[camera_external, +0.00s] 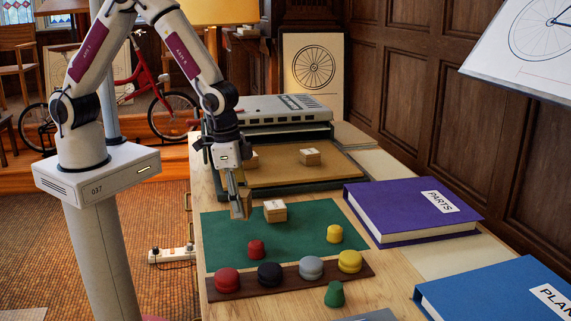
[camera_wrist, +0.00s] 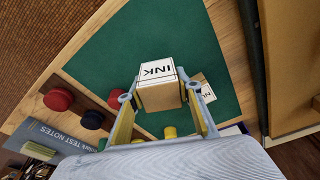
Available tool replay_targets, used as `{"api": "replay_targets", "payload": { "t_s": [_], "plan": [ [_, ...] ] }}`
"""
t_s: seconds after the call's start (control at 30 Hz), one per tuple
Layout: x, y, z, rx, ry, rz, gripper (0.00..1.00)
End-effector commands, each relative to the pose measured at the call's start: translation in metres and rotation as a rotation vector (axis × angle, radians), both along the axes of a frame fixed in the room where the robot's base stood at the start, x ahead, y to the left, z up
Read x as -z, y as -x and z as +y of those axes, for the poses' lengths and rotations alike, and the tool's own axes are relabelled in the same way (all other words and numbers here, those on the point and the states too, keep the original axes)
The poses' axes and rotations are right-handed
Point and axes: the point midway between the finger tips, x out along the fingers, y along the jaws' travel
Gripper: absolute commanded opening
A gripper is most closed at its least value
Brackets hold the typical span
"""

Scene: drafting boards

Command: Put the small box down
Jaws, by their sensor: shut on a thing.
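My gripper (camera_external: 238,200) is shut on a small cardboard box with a white top lettered INK. In the wrist view this box (camera_wrist: 160,94) sits between the two fingers, over the green mat (camera_wrist: 150,42). In the external view the held box (camera_external: 241,208) is at the left part of the green mat (camera_external: 223,236), partly covered by the fingers. Whether its underside touches the mat cannot be told. A similar small box (camera_external: 275,213) rests on the mat just right of it; it also shows in the wrist view (camera_wrist: 206,93), partly hidden by a finger.
Two more small boxes, one at the right (camera_external: 310,157) and one partly hidden (camera_external: 252,159), lie on a brown board behind. Red (camera_external: 256,249) and yellow (camera_external: 334,234) pieces stand on the mat. A dark strip (camera_external: 291,283) holds round pieces in front. A purple book (camera_external: 400,213) lies right.

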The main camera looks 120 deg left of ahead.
Motion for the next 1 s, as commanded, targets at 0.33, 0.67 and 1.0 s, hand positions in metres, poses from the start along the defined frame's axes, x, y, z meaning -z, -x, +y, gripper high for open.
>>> {"api": "replay_targets", "payload": {
  "t_s": [0.33, 0.67, 1.0],
  "plan": [
    [0.007, 0.000, 0.000, 0.000, 0.001, 0.002, 0.12],
    [0.035, 0.000, 0.000, 0.001, 0.000, 0.001, 0.12],
    [0.037, 0.000, 0.000, 0.001, 0.000, 0.000, 0.12]
  ]
}}
